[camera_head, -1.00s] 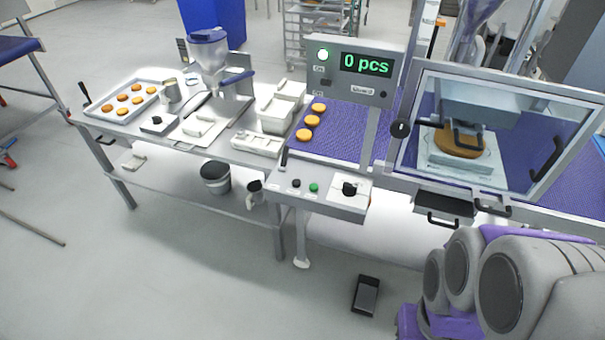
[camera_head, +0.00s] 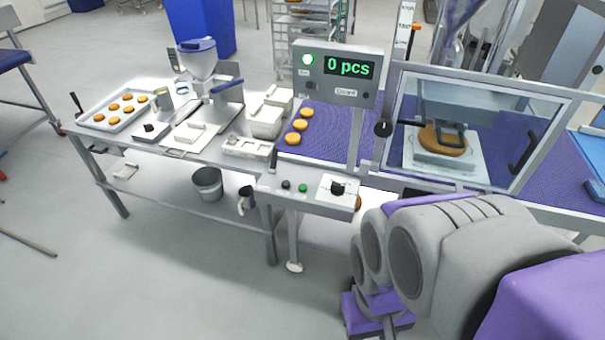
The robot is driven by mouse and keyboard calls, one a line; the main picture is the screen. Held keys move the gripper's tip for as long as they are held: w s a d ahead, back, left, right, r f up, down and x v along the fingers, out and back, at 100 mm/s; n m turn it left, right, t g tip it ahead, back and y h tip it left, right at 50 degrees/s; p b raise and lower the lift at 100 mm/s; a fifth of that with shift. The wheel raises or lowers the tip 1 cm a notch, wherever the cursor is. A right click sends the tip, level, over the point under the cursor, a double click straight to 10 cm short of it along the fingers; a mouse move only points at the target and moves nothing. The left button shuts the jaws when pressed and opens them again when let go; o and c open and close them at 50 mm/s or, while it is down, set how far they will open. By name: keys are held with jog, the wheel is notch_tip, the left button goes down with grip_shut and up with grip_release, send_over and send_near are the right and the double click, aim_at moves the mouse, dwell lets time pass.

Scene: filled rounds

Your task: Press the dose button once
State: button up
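I cannot read a label that marks the dose button. A control panel (camera_head: 275,197) on the front of the line carries a small black button (camera_head: 286,184), a green button (camera_head: 303,187) and a black knob (camera_head: 337,188). A small dark box (camera_head: 151,130) lies on the left table near the depositor (camera_head: 198,62), which has a hopper and a blue handle. Its details are too small to tell. My arm fills the lower right, close to the panel's right side.
A display (camera_head: 348,68) reads "0 pcs" beside a lit green lamp. Filled rounds (camera_head: 299,125) lie on the purple belt (camera_head: 335,125). A clear guard (camera_head: 480,125) encloses a round under a press. A tray (camera_head: 93,118) of rounds is at left. The floor in front is clear.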

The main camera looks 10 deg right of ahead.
jog(key=shift+c, duration=0.2)
dwell(0.3)
grip_shut()
dwell(1.5)
